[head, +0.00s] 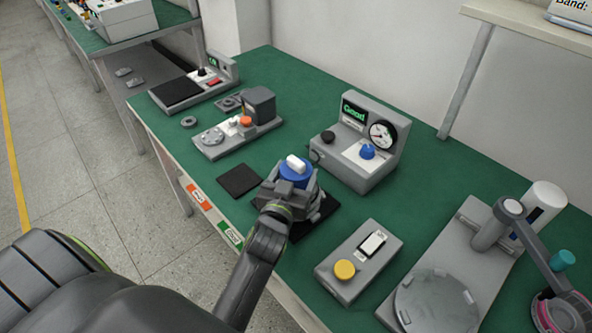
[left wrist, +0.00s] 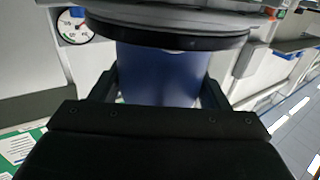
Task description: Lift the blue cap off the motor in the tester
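The blue cap (head: 296,178), with a white piece on top, is in the middle of the head view near the table's front. My left gripper (head: 290,190) is at it and hides much of its front. In the left wrist view the cap's blue side (left wrist: 160,75) fills the gap between my two fingers, and both fingertips meet its sides. A black-rimmed grey disc (left wrist: 165,38), which looks like the motor, lies against the cap's far end. Whether the cap has parted from it cannot be told. My right gripper does not show.
A grey box with a "Good" display, gauge and blue knob (head: 345,145) stands behind the cap. A dark pad (head: 240,180) lies to the left. A grey box with a yellow button (head: 358,262) and a press-like fixture (head: 470,255) are to the right.

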